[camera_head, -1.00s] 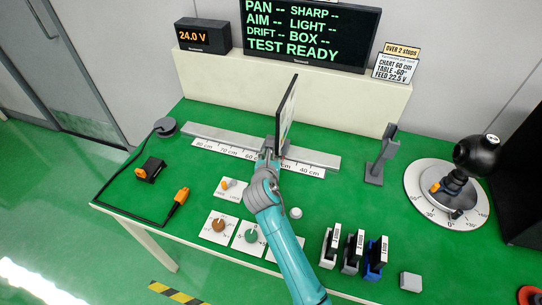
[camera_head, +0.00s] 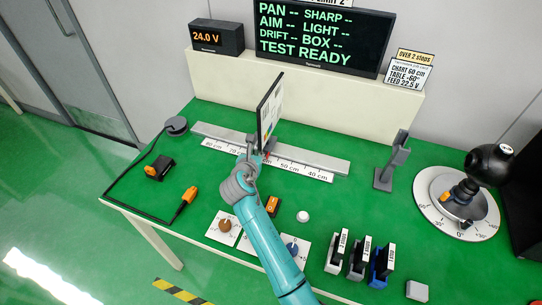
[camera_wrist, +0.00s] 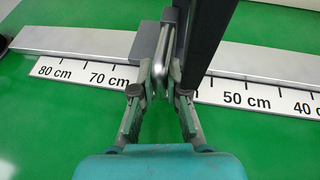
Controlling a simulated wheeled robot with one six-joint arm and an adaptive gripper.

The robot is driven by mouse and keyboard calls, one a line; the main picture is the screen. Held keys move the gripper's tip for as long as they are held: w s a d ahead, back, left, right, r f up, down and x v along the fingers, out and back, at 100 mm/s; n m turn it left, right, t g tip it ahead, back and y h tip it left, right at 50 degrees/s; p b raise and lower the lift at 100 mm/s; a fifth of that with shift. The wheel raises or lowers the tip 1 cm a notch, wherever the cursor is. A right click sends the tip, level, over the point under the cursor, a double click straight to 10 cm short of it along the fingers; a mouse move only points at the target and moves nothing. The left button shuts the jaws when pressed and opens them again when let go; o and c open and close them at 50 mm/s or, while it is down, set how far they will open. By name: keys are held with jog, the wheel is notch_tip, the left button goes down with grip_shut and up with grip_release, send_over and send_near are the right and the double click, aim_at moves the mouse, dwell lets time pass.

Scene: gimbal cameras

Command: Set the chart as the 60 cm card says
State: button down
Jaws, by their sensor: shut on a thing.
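The chart (camera_head: 270,110) is an upright, dark-edged panel on the grey rail (camera_head: 325,165), seen at a steep angle. My gripper (camera_head: 250,155) is shut on the chart's thin grey tab at its foot. In the wrist view, my gripper (camera_wrist: 160,92) grips the tab beside the grey carriage block (camera_wrist: 146,45). The scale (camera_wrist: 250,95) shows 70 cm left of the fingers and 50 cm right; the 60 cm mark is hidden between. A red pointer (camera_head: 267,156) shows beside the fingers. The card (camera_head: 407,75) reads chart 60 cm, table -60°, feed 22.5 V.
The display (camera_head: 320,37) reads TEST READY and the supply (camera_head: 217,37) 24.0 V. A stand (camera_head: 392,160) and a turntable (camera_head: 425,208) with a black ball-topped device are at right. Several dial plates and three card holders (camera_head: 357,258) line the front. A cable lies at left.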

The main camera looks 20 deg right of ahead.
jog(key=shift+w+a, duration=0.45)
jog(key=shift+a, duration=0.1)
jog(key=c, duration=1.2)
grip_release()
jog(key=shift+s, duration=0.1)
jog(key=v, duration=1.1)
jog(key=shift+s+a+r, duration=0.15)
jog(key=shift+s+a, duration=0.05)
jog(key=shift+s, duration=0.15)
